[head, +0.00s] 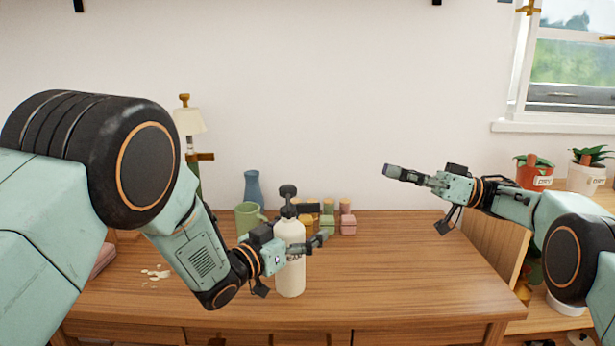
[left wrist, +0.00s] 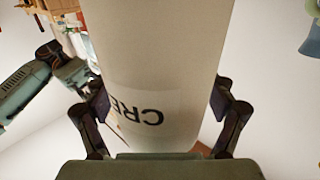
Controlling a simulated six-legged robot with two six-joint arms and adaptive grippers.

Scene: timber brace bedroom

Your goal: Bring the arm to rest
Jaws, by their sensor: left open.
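A cream pump bottle (head: 290,272) with a dark pump top stands upright on the wooden table (head: 400,270). My left gripper (head: 312,246) is at the bottle's upper body. In the left wrist view the bottle (left wrist: 155,60), with dark letters reading "CRE", fills the space between the two fingers of my left gripper (left wrist: 160,112). The fingers are spread open on either side of it; I cannot tell whether they touch it. My right gripper (head: 392,172) is raised above the right part of the table, pointing left, with nothing visible in it; its jaw opening is unclear.
Behind the bottle stand a green mug (head: 248,217), a blue vase (head: 253,187) and several small colored blocks or jars (head: 327,222). A lamp (head: 188,122) is at the back left. White bits (head: 156,272) lie at left. The table's right side is clear. Potted plants (head: 534,172) stand far right.

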